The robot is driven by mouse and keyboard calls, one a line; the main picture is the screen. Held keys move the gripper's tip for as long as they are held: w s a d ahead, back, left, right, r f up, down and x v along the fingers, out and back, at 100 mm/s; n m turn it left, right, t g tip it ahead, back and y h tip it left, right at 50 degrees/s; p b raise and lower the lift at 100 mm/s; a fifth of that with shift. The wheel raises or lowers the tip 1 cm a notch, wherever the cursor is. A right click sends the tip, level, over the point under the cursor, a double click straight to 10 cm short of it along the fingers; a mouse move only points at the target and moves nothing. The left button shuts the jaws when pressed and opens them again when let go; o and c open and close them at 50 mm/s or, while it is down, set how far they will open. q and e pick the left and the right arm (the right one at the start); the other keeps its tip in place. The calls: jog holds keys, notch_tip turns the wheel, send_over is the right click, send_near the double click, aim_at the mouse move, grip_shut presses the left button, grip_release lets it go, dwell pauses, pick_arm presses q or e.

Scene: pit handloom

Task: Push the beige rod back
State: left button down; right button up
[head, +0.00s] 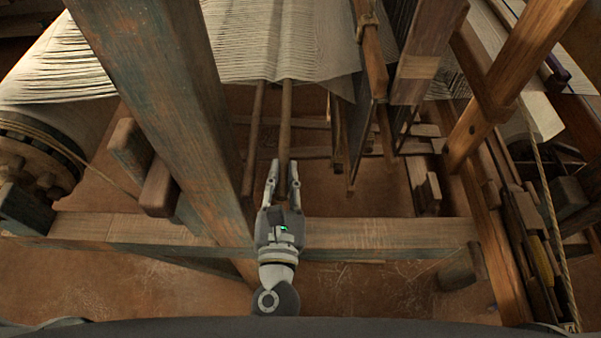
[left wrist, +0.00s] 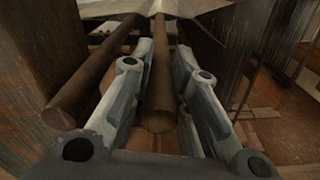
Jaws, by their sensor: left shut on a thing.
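The beige rod (head: 286,115), which looks brown in this light, runs lengthwise under the edge of the pale warp threads. My left gripper (head: 284,165) is shut on its near end, with one finger on each side. In the left wrist view the rod (left wrist: 159,85) lies between the two fingers, its round end close to the palm. A second, similar rod (head: 254,140) runs beside it on the left, outside the fingers; it also shows in the left wrist view (left wrist: 95,75). My right gripper is not in view.
A thick, worn wooden post (head: 165,85) stands close on the left. A horizontal beam (head: 380,236) crosses below my left gripper. Heddle frames (head: 358,125) hang to the right of the rods. The pale warp sheet (head: 270,40) spreads beyond. Open floor shows between the beams.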

pick_arm(q)
jog(key=shift+a, duration=0.85)
jog(key=c, duration=1.4)
grip_release()
jog(key=shift+f, duration=0.1)
jog(key=shift+o, duration=0.4)
jog(key=shift+s, duration=0.15)
jog(key=s, duration=1.1)
jog(key=shift+s+d, duration=0.15)
jog(key=shift+s, duration=0.25)
